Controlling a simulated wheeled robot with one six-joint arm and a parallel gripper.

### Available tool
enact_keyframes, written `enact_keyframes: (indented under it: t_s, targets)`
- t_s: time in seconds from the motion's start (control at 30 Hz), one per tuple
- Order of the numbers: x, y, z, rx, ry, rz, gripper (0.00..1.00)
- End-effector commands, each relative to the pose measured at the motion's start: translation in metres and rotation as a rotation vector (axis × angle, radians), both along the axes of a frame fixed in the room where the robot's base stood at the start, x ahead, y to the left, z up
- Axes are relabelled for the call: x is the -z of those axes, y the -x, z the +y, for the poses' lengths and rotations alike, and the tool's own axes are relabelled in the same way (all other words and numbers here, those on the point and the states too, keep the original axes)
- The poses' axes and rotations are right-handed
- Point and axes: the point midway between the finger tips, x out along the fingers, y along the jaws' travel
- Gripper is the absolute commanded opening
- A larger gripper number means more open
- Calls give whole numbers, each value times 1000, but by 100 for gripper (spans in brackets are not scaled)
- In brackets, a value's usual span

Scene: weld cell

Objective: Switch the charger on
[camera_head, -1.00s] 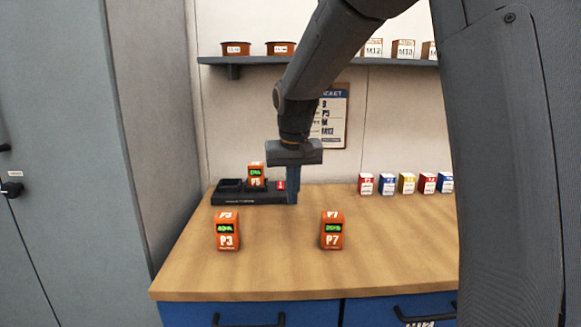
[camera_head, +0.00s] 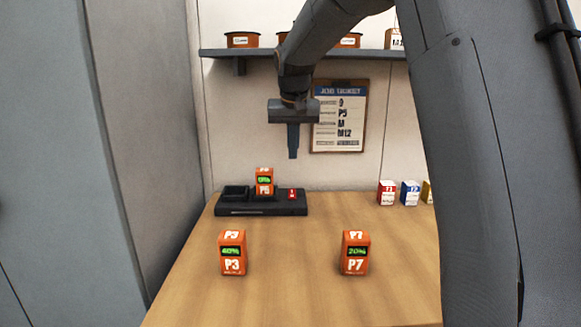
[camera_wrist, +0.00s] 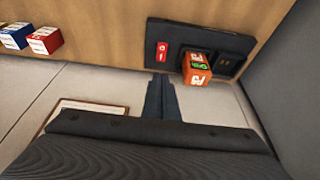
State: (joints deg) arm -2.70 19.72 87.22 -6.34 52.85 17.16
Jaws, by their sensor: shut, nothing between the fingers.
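The black charger (camera_head: 232,210) sits at the back left of the wooden bench. An orange battery marked P5 (camera_head: 264,183) stands upright in its middle; its screen is lit green. The bay to its left looks empty. A red switch (camera_head: 292,194) is at the charger's right end; it also shows in the wrist view (camera_wrist: 162,51). My gripper (camera_head: 293,156) is shut and empty, pointing down, above the switch and apart from it. In the wrist view the fingers (camera_wrist: 160,82) are together near the charger's edge. The switch's position is too small to tell.
Orange batteries P3 (camera_head: 232,254) and P7 (camera_head: 355,253) stand on the bench in front, with clear wood between them. Small boxes (camera_head: 388,194) stand at the right. A job ticket clipboard (camera_head: 340,117) hangs behind my gripper, below a shelf (camera_head: 222,53).

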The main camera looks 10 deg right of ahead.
Motion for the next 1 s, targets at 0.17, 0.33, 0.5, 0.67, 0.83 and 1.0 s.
enact_keyframes:
  t_s: [0.17, 0.33, 0.5, 0.67, 0.83, 1.0]
  targets:
    - [27, -9, -1, -2, 0, 4, 0]
    - [59, -21, -2, -4, 1, 3, 0]
    - [88, -32, -4, -4, 1, 3, 0]
    - [109, -40, -5, -4, 0, 2, 0]
    - [121, -45, -6, -4, 0, 1, 0]
    - [124, -46, -6, -4, 0, -1, 0]
